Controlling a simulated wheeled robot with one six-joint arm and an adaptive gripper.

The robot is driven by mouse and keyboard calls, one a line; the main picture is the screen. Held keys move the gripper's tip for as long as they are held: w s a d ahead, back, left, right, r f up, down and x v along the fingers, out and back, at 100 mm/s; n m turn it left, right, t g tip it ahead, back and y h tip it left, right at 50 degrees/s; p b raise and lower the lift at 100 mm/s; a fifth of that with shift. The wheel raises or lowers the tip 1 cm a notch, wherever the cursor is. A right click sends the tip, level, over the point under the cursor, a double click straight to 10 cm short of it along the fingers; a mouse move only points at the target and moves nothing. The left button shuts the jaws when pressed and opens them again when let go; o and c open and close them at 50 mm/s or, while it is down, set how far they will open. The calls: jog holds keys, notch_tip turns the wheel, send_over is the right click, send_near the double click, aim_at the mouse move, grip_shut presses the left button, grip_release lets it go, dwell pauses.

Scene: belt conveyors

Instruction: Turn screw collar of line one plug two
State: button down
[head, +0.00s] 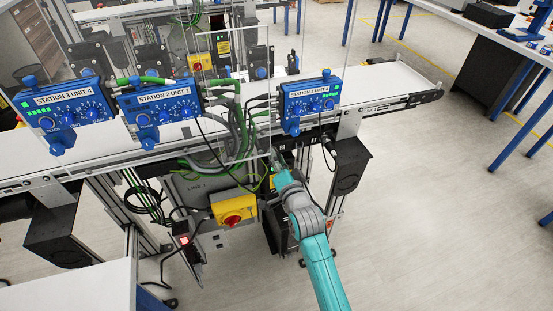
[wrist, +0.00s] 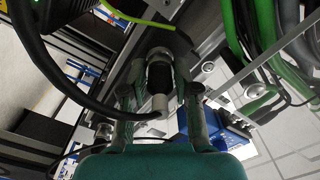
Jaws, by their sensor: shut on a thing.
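In the wrist view my gripper (wrist: 161,92) has one finger on each side of a plug with a dark screw collar (wrist: 159,76) and is shut on that collar. The plug's pale grey end (wrist: 159,105) shows between the fingers, and a black cable (wrist: 92,100) curves from it to the left. The collar sits against a round metal socket (wrist: 158,53). In the head view my gripper (head: 277,166) is below the conveyor, beside the grey LINE 1 box (head: 190,183). The plug is too small to tell there, and I see no plug number.
A yellow switch box with a red knob (head: 234,210) is left of my arm. The blue station 1 unit (head: 309,103) is above on the conveyor. Open floor lies at the right.

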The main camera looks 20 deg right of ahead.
jog(key=shift+m, duration=1.1)
jog(key=c, duration=0.8)
grip_release()
jog(key=shift+c, duration=0.2)
jog(key=s, duration=1.2)
jog(key=shift+d, duration=0.1)
